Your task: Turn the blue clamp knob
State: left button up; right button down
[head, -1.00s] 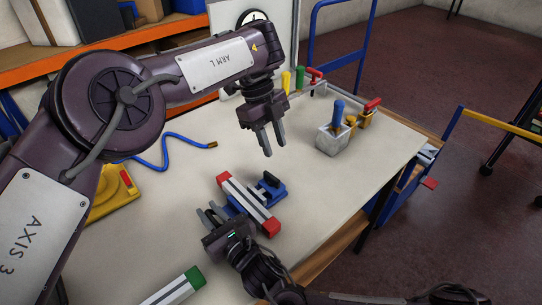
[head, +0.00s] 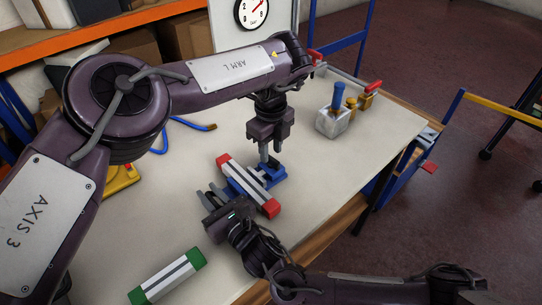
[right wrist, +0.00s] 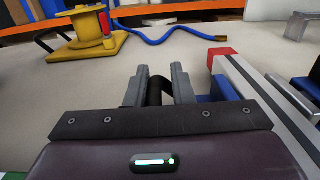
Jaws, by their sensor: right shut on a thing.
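The blue clamp (head: 277,177) sits on the table, with a bar (head: 248,186) with red ends lying across it. Its blue side also shows in the right wrist view (right wrist: 222,88), beside the bar (right wrist: 262,95). My right gripper (head: 208,196) is low at the clamp's left side. In the right wrist view its fingers (right wrist: 160,78) are shut on a dark knob (right wrist: 160,90), mostly hidden between them. My left gripper (head: 264,155) points down at the clamp's far end. Its fingers overlap in the view, so their gap and any contact are unclear.
A green-ended bar (head: 167,276) lies at the front. A grey block with a blue handle (head: 333,121) stands at the right. A yellow spool device (right wrist: 87,28) and a blue hose (right wrist: 178,37) lie at the back left.

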aim_at(271, 158)
pick_arm(q)
jog(key=shift+f, duration=1.7)
grip_shut()
